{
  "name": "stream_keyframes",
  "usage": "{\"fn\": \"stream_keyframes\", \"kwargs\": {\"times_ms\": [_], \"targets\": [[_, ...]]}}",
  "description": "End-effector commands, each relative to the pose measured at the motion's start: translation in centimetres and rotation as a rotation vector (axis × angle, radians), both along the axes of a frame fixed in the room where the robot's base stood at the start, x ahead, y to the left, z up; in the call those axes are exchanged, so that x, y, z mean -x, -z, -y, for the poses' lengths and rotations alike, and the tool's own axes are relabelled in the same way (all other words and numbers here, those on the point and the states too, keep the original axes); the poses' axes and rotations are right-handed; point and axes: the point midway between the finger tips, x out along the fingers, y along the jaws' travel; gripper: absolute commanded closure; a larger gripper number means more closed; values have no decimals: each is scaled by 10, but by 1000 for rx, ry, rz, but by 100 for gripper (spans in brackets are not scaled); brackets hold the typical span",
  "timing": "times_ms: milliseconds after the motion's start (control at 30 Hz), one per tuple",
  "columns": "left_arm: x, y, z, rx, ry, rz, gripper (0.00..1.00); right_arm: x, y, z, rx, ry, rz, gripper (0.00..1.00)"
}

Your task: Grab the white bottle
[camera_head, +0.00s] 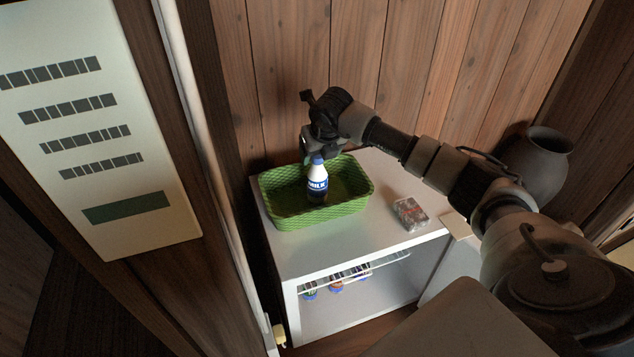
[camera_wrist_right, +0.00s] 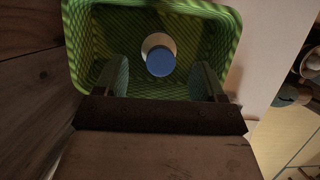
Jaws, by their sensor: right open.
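The white bottle (camera_head: 317,182) with a blue label and blue cap stands upright in the green basket (camera_head: 275,212) on the white cabinet. In the right wrist view I look down on its blue cap (camera_wrist_right: 160,62), with a rim of white around it. My right gripper (camera_head: 313,157) is over the basket, right at the top of the bottle. In the wrist view its two fingers (camera_wrist_right: 160,82) are wide apart, one to each side of the bottle, with nothing between them gripped. The bottle's base is partly hidden in the basket. My left gripper is out of view.
The white cabinet (camera_head: 300,258) has an open lower shelf with several small bottles (camera_head: 337,285). A clear package (camera_head: 410,213) lies on its top, right of the basket. A dark vase (camera_head: 540,165) stands behind my arm. A wooden wall (camera_head: 290,75) rises close behind.

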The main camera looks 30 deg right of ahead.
Motion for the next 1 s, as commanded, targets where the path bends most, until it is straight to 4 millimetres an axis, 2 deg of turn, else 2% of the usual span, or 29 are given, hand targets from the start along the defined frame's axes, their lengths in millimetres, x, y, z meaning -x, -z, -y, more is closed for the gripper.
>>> {"fn": "stream_keyframes", "kwargs": {"times_ms": [100,267,567,667,1000], "targets": [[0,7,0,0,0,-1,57,-9,19,2,-2,1,-2,30],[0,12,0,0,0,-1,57,-17,38,4,-1,0,-2,30],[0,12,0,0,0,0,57,-20,42,4,-1,-1,0,30],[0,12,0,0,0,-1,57,-19,42,4,-1,-1,0,42],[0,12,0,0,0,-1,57,-19,42,5,0,-1,0,94]]}}
